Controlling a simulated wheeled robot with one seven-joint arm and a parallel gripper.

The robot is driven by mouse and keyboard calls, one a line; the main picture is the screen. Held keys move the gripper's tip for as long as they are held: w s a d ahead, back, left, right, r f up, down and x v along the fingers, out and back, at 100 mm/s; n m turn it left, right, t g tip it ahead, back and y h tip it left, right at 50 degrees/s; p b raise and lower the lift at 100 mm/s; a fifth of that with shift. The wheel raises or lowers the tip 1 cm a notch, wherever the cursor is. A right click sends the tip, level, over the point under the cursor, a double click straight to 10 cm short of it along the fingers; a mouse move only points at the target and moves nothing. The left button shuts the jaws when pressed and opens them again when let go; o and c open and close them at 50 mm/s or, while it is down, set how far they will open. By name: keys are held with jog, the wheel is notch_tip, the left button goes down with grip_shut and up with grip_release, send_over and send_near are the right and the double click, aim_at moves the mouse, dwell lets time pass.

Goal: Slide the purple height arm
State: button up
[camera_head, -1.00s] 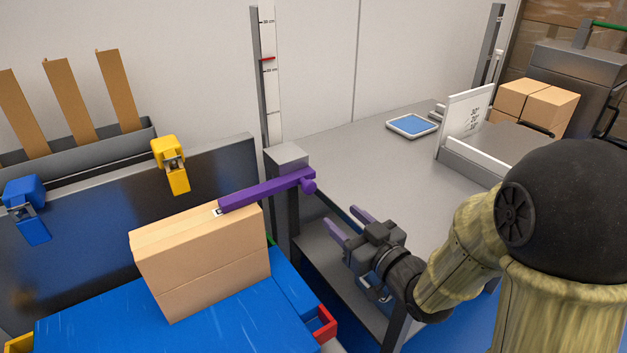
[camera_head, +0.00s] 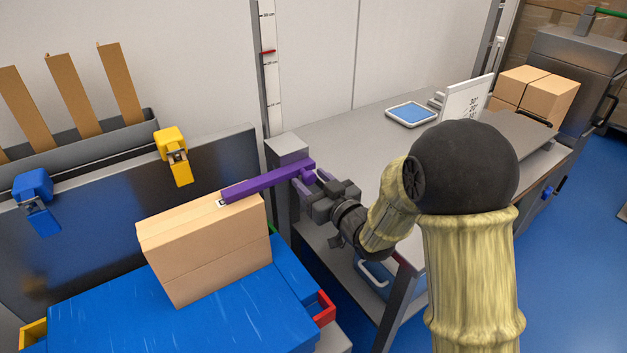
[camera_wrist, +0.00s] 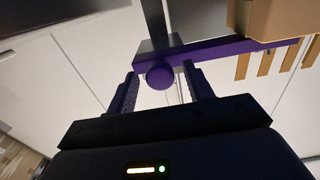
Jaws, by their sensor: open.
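The purple height arm (camera_head: 265,183) runs from a grey block by the upright scale (camera_head: 270,65) to the top of a cardboard box (camera_head: 208,245). Its left end lies at the box's top edge. A round purple knob is at its right end; in the wrist view the knob (camera_wrist: 160,76) sits between my fingers, nearer the left one. My gripper (camera_head: 312,178) is open at that knob, with a finger on either side. I cannot tell whether a finger touches it. The arm bar also shows in the wrist view (camera_wrist: 215,48).
The box stands on a blue surface (camera_head: 200,325) with a red bin (camera_head: 323,308) at its right. A grey table (camera_head: 350,145) with a blue tablet (camera_head: 411,114) is behind my gripper. Yellow (camera_head: 173,155) and blue (camera_head: 36,200) clamps sit on the left panel.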

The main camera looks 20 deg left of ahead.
grip_shut()
notch_tip(320, 180, up, 8)
jog(key=p, duration=0.4)
jog(key=shift+w+r, duration=0.1)
grip_release()
jog(key=shift+d+f, duration=0.1)
jog(key=shift+f, duration=0.1)
